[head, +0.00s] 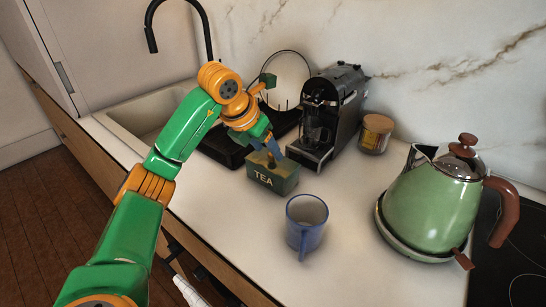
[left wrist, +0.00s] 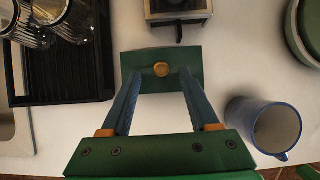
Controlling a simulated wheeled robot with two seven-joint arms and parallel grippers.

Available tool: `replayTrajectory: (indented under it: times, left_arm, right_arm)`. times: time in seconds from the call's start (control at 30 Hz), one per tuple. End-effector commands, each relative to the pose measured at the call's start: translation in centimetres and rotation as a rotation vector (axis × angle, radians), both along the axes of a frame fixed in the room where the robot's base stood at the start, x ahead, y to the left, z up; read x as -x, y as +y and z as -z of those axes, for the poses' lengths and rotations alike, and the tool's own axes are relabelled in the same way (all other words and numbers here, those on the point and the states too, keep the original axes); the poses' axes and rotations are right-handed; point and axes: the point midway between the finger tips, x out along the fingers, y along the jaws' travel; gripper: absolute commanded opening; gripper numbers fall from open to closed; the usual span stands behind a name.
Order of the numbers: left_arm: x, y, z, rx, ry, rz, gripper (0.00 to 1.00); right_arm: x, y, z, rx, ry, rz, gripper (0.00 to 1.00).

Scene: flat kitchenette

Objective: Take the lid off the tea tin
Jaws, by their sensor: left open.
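The dark green tea tin (head: 272,181), lettered TEA, stands on the pale counter in front of the coffee machine. Its green lid (left wrist: 134,62) with a round golden-brown knob (left wrist: 161,69) shows from above in the left wrist view and appears to sit on the tin. My left gripper (head: 268,150) points down at the tin's top and partly hides the lid in the head view. In the left wrist view its two blue fingers (left wrist: 158,80) are apart, one on each side of the knob, with gaps between. My right gripper is not in view.
A blue mug (head: 306,222) stands close in front of the tin, to the right. The coffee machine (head: 328,112) and a jar (head: 376,133) are behind it. A black drying rack (left wrist: 62,62) is to the left. A green kettle (head: 432,205) stands at the right.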

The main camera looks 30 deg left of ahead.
Motion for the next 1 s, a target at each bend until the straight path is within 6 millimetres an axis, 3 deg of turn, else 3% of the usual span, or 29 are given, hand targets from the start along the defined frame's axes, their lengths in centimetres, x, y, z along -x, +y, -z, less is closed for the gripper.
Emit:
replayTrajectory:
  times: [0.1, 0.3, 0.37, 0.53, 0.87, 1.0]
  left_arm:
    - [-0.7, -0.1, 1.2, 0.001, 0.001, 0.002, 0.61]
    - [-0.8, -0.1, 1.4, 0.0, -0.001, 0.001, 0.61]
    - [-0.8, -0.1, 1.4, 0.001, -0.001, 0.002, 0.48]
    - [-0.7, -0.1, 1.4, 0.001, -0.001, 0.002, 0.02]
    - [-0.8, -0.1, 1.3, 0.001, -0.001, 0.002, 0.0]
    - [-0.8, -0.1, 0.1, 0.002, -0.005, 0.002, 0.0]
  right_arm:
    - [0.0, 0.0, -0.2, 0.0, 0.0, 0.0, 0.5]
    - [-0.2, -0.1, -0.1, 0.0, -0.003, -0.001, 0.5]
    - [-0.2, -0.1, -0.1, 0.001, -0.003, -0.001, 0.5]
    - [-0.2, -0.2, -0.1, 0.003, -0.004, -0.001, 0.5]
    - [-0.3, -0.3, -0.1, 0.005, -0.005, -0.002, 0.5]
    - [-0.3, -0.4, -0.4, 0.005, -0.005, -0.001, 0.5]
